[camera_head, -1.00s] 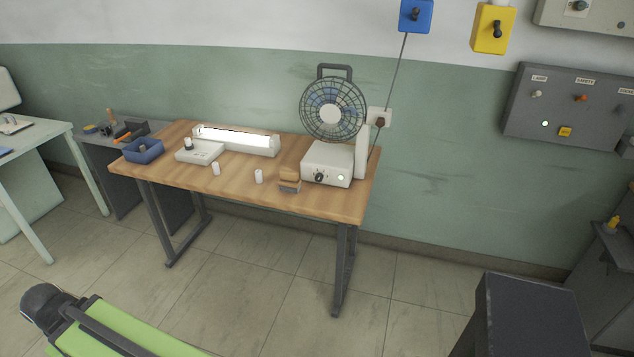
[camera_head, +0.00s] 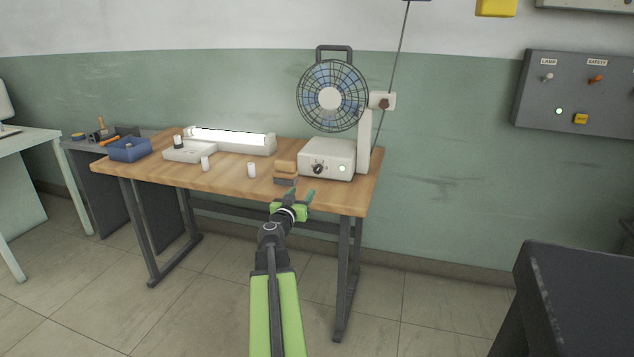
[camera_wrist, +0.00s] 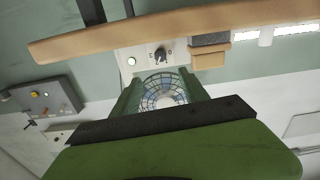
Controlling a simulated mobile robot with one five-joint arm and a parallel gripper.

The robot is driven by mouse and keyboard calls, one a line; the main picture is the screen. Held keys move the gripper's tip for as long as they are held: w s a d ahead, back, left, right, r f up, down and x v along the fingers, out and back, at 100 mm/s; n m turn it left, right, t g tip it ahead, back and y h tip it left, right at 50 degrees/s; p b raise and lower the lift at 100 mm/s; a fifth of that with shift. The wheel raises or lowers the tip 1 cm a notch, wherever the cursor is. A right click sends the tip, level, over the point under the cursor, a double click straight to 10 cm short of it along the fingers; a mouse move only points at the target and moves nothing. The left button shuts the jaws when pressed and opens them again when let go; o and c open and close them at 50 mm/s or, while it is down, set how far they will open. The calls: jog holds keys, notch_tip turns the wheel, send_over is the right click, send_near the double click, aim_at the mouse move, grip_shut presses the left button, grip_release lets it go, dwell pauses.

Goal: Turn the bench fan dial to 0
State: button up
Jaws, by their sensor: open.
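The bench fan (camera_head: 332,97) stands at the right end of the wooden workbench, with a wire-guard head above a white base box (camera_head: 327,158). Its black dial (camera_head: 318,169) is on the front of the base, left of a lit round light (camera_head: 342,168). The wrist view, rolled upside down, shows the dial (camera_wrist: 159,54) and the fan guard (camera_wrist: 163,92); its dial marks are too small to read. My gripper (camera_head: 301,193) is open and empty, in front of the bench edge, below and left of the dial and apart from it.
A stacked wooden and grey block (camera_head: 285,172) sits just left of the fan base. Two white cylinders (camera_head: 251,169), a lit lamp (camera_head: 230,140) and a blue bin (camera_head: 129,149) stand farther left. A dark stand (camera_head: 585,290) is at the lower right; floor between is clear.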

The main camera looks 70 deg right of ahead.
aim_at(317, 171)
jog(key=d, duration=1.1)
jog(key=w+d, duration=0.1)
jog(key=d, duration=0.5)
jog(key=shift+d, duration=0.15)
jog(key=shift+c, duration=0.4)
